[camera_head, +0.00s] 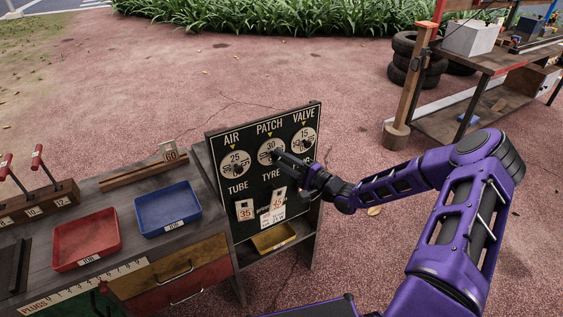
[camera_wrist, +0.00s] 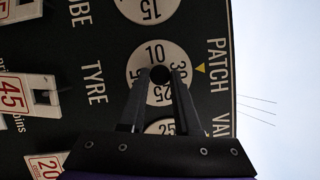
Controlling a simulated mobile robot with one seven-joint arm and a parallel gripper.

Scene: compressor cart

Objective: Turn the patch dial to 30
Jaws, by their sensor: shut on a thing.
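The patch dial (camera_head: 270,152) is the middle of three white round dials on the upright black board (camera_head: 240,180), under the word PATCH. In the head view, 30 stands at the top of this dial, below a small yellow pointer. In the wrist view the patch dial (camera_wrist: 147,52) also shows 30 near the yellow pointer (camera_wrist: 200,69), with 10 and 25 to either side. My gripper (camera_wrist: 160,76) is shut on the dark knob at the dial's centre. Its fingers hide part of the dial face.
The air dial (camera_head: 235,163) at left reads 25, and the valve dial (camera_head: 304,138) at right reads 15. Price tags (camera_head: 245,209) hang below. A red tray (camera_head: 87,240) and a blue tray (camera_head: 167,209) are on the cart at left. Open paving lies behind.

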